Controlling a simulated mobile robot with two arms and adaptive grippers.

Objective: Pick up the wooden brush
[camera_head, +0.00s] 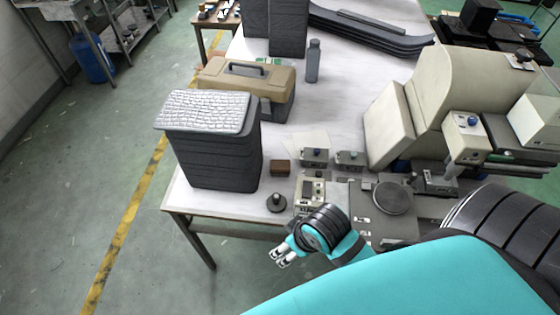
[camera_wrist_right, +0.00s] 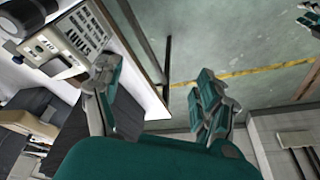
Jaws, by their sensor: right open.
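No brush shows there. A small piece at the top right corner of that view looks like my left gripper (camera_wrist_right: 309,18); its state is unclear.
A dark round-based knob (camera_head: 276,204) is in front of the block. Control boxes (camera_head: 315,157) and a large beige machine (camera_head: 450,90) crowd the right.

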